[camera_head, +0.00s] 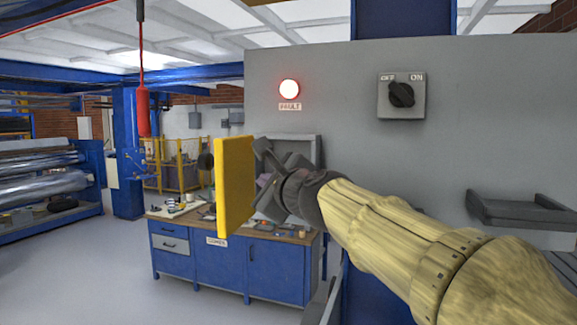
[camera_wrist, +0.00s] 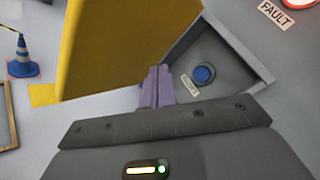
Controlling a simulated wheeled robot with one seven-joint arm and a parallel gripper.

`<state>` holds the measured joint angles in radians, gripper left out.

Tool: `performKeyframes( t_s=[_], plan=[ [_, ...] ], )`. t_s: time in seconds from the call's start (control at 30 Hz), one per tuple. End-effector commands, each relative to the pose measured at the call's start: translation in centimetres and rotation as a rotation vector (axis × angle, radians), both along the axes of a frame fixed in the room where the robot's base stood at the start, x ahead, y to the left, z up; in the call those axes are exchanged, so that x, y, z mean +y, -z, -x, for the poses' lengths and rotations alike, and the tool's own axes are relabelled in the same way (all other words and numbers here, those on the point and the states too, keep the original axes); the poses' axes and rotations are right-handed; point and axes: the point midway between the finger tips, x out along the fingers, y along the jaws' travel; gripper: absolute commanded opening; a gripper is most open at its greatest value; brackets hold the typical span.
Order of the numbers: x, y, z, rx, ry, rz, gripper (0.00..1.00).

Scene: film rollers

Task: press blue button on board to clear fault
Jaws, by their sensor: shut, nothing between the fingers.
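The blue button (camera_wrist: 204,74) sits on the back of a grey recessed box (camera_wrist: 250,58) in the wrist view, with a small label beside it. In the head view the box (camera_head: 318,150) shows partly behind my gripper, and the button is hidden. A yellow door (camera_head: 235,185) stands open at the box's left; it also shows in the wrist view (camera_wrist: 110,45). My gripper (camera_wrist: 158,72) is shut and empty. In the wrist picture its fingertips lie between the door and the box, left of the button. I see no contact with the button.
The red fault lamp (camera_head: 289,88) is lit on the grey cabinet (camera_head: 340,75). A black OFF/ON rotary switch (camera_head: 401,94) is at its right. A blue workbench (camera_head: 220,265) stands behind. A red pendant (camera_head: 143,110) hangs at left. A traffic cone (camera_wrist: 22,60) stands on the floor.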

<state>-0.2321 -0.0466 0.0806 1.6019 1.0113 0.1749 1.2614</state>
Motion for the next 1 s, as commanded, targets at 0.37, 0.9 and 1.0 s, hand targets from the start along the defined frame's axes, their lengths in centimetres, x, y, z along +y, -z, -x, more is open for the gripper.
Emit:
performKeyframes(
  t_s=[0.37,0.9,1.0],
  plan=[
    [-1.1,-0.4,-0.4,0.000,0.021,-0.018,0.00],
    [-2.2,-0.2,-4.9,0.001,0.013,-0.016,0.00],
    [-2.7,-0.2,-6.1,0.000,0.013,-0.015,0.00]
  ],
)
